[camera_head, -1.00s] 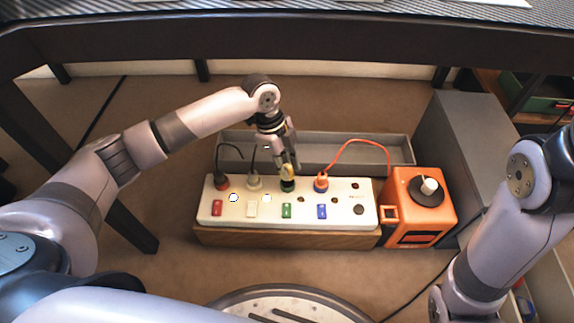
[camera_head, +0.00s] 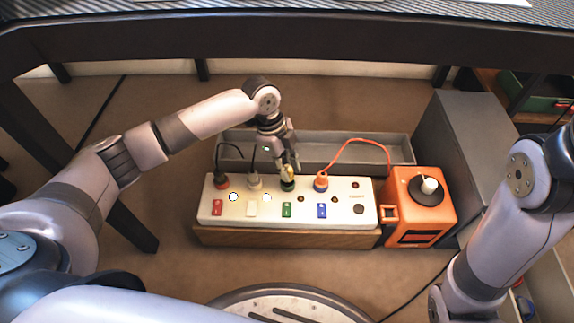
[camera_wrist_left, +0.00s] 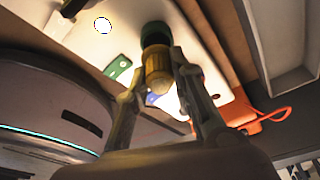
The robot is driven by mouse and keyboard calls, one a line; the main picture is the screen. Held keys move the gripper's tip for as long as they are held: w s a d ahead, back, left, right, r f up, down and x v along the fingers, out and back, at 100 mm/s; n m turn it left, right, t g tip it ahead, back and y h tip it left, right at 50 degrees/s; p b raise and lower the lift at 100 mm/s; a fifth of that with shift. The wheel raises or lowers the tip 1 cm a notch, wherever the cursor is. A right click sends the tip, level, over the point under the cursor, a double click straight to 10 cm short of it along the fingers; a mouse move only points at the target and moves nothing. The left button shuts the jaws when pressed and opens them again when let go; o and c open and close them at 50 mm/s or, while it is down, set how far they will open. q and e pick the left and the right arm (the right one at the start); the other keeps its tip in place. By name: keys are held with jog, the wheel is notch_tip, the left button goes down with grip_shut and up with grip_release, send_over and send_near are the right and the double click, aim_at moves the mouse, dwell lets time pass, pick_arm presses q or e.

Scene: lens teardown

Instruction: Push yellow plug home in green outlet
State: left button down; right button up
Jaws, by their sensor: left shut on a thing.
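The yellow plug (camera_wrist_left: 157,66) is between the fingers of my left gripper (camera_head: 287,173), which is shut on it. In the head view the plug (camera_head: 288,174) stands roughly upright over the green outlet (camera_head: 288,186), the third along the white power strip (camera_head: 305,212). In the left wrist view the plug's dark lower end meets the green outlet ring (camera_wrist_left: 155,32); I cannot tell how deep it sits. A green switch (camera_head: 286,210) lies in front of that outlet. My right gripper is out of view; only part of my right arm shows at the right.
An orange box (camera_head: 420,205) stands right of the strip. A grey tray (camera_head: 350,150) lies behind, and a dark table edge (camera_head: 300,40) crosses above.

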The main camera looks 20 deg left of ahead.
pick_arm(q)
jog(key=shift+f, duration=1.3)
dwell(0.5)
jog(key=c, duration=1.3)
grip_release()
jog(key=shift+r, duration=0.15)
jog(key=v, duration=1.1)
jog(key=shift+a+r, duration=0.1)
jog(key=shift+r, duration=0.25)
jog(key=shift+s, duration=0.1)
